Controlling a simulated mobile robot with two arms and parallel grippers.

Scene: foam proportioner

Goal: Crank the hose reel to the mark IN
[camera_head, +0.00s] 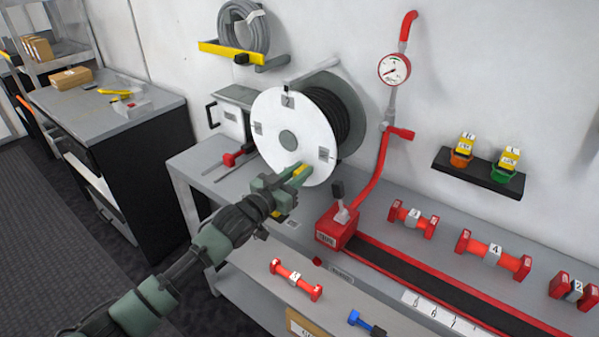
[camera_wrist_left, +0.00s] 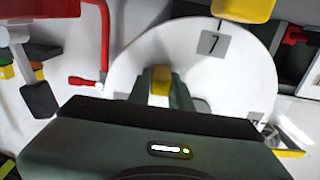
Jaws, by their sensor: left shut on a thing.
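The hose reel has a round white face (camera_head: 290,150) with small grey label plates near its rim and dark hose wound behind it. It stands at the wall end of the bench. My left gripper (camera_head: 292,181) is at the lower part of the face, shut on the yellow crank handle (camera_head: 301,170). In the left wrist view the yellow handle (camera_wrist_left: 160,80) sits between my fingers, in front of the white face (camera_wrist_left: 185,60). One label there (camera_wrist_left: 211,43) carries a single character like a 7. I cannot make out the mark IN. My right gripper is not in view.
A red box with a black lever (camera_head: 338,225) stands right of the reel, with a red pipe and gauge (camera_head: 394,69) above. Red numbered fittings (camera_head: 493,252) lie along the bench. A yellow bracket (camera_head: 235,52) holds a grey hose on the wall.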

